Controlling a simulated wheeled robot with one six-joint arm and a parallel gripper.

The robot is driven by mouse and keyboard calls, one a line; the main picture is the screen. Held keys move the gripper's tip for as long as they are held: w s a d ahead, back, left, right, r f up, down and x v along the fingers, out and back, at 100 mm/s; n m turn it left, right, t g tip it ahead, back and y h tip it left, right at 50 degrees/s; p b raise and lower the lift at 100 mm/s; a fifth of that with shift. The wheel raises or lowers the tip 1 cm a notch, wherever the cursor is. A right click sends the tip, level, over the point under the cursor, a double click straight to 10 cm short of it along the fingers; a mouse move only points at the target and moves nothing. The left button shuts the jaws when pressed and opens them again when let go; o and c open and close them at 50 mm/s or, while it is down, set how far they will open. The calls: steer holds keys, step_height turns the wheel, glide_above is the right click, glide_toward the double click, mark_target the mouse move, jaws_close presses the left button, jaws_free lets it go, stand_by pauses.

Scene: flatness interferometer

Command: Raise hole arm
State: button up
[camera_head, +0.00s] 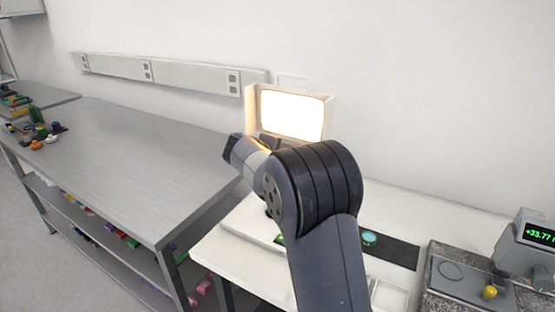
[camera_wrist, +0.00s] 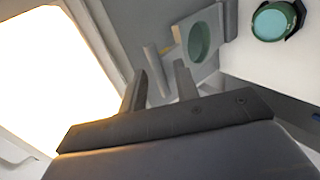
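In the wrist view a light grey plate (camera_wrist: 206,19) with a round opening, greenish inside, lies ahead of my gripper; it looks like the hole arm. A brightly lit panel (camera_wrist: 55,75) fills the left of the wrist view and also shows in the head view (camera_head: 293,115). In the head view my arm hides the gripper and the hole arm.
A teal disc (camera_wrist: 270,24) in a dark holder lies to the right in the wrist view. In the head view a similar disc (camera_head: 369,239) lies on a dark mat (camera_head: 402,254). A gauge with a green display (camera_head: 540,235) stands at right. A grey bench (camera_head: 130,150) is at left.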

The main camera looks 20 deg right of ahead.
steer(key=shift+f, duration=0.1)
steer(key=b+v, duration=0.2)
steer(key=v, duration=0.9)
steer(key=shift+c, duration=0.2)
